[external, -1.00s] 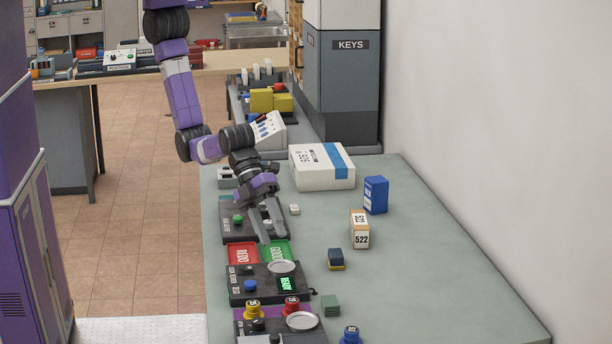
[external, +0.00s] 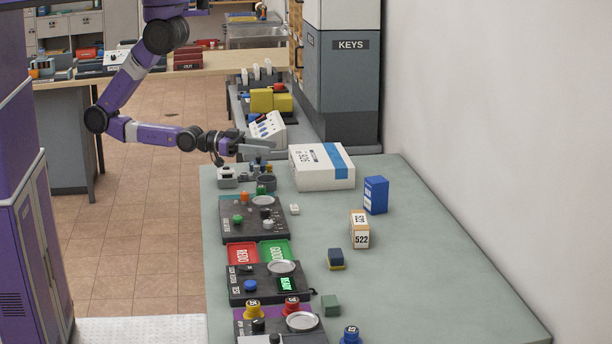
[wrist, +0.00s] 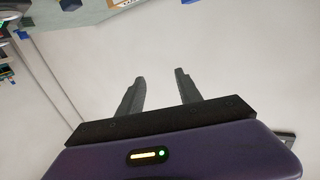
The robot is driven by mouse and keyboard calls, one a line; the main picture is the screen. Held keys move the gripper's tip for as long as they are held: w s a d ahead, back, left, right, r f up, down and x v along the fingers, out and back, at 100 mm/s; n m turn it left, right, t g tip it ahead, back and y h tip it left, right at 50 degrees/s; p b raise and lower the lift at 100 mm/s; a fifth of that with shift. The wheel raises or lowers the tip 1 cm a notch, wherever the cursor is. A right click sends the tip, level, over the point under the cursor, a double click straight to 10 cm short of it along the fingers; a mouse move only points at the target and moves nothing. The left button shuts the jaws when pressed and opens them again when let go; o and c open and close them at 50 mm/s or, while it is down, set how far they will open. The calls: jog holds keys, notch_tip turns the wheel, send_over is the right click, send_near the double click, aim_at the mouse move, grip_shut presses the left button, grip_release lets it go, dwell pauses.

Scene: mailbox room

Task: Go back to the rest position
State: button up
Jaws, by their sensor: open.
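My gripper (external: 268,149) is at the back left of the green-grey table (external: 420,270), raised and pointing to the right, just left of the white parcel box (external: 312,172). In the wrist view its two grey fingers (wrist: 160,88) stand apart with nothing between them. My purple arm is bent, with its elbow out to the left over the floor. The wrist view looks mostly at pale wall, with the table edge at the top.
A black panel (external: 240,230) with knobs, red and green trays (external: 243,254), and more panels line the table's left edge. The table's right side is clear.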

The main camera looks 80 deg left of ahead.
jog(key=s+a+f+n+g+y+b, duration=0.1)
jog(key=s+a+n+y, duration=0.4)
jog(key=s+a, duration=0.7)
jog(key=shift+s+a+f+y+b, duration=0.35)
jog(key=shift+a+f+y, duration=0.1)
jog(key=shift+a+y, duration=0.6)
jog(key=shift+d, duration=0.1)
dwell(1.4)
